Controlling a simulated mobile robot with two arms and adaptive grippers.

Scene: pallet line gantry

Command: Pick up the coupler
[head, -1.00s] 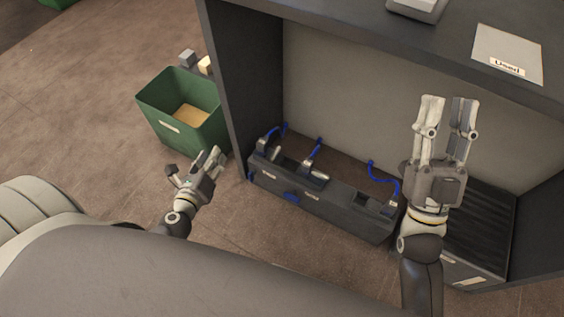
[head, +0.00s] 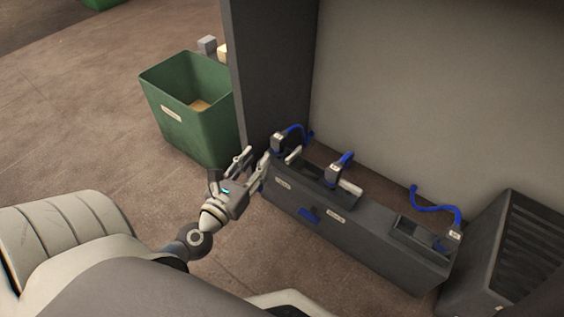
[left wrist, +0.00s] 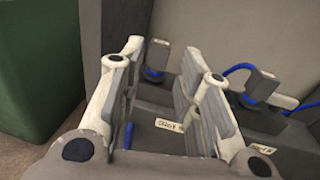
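Grey couplers with blue hoses sit along a long dark bench box (head: 380,243). In the head view there is a left coupler (head: 278,143), a middle coupler (head: 338,175) and a small light one (head: 455,235) at the right end; I cannot tell which one the task names. My left gripper (head: 254,160) is open and empty beside the left end of the box, close to the left coupler. In the left wrist view, a coupler (left wrist: 157,56) shows beyond the gap between the fingers, and another (left wrist: 262,82) shows to the right. My right gripper is out of view.
A green bin (head: 190,110) stands left of the dark upright panel (head: 270,70). A dark slatted crate (head: 510,255) stands right of the box. A grey back wall (head: 430,100) closes the bay behind. Brown floor is free at the left.

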